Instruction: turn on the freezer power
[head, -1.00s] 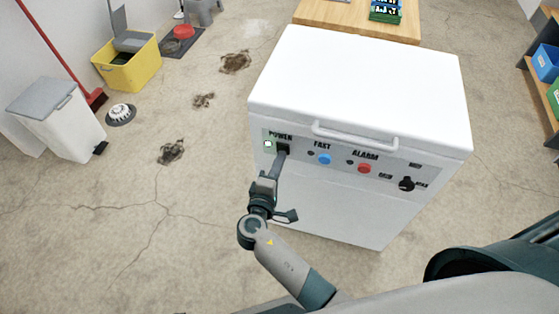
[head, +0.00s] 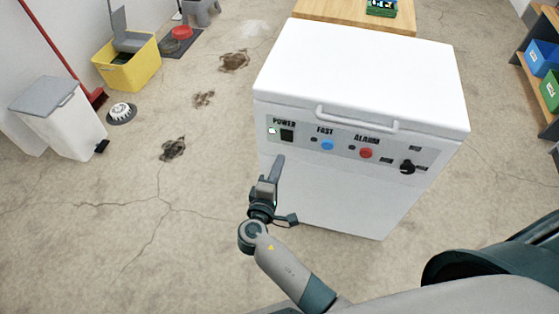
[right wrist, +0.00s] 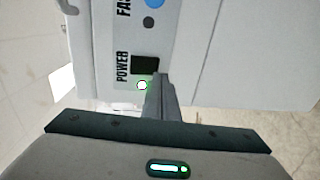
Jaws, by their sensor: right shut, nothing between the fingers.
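The white freezer (head: 350,75) stands in front of me with its lid shut. Its front panel has a black power switch (head: 287,136) under the word POWER, with a small pale, green-edged light (head: 272,131) to its left. In the right wrist view the switch (right wrist: 145,65) and the bright light (right wrist: 142,85) lie just beyond the fingers. My right gripper (head: 277,165) is shut and empty, a little below the switch in the head view and apart from it. It also shows in the right wrist view (right wrist: 160,85). My left gripper is not in view.
The panel also has a blue FAST button (head: 327,145), a red ALARM button (head: 365,153) and a black knob (head: 407,167). A wooden table (head: 330,12) stands behind. A white bin (head: 60,115) and yellow mop bucket (head: 128,65) are at the left. Floor between is mostly clear.

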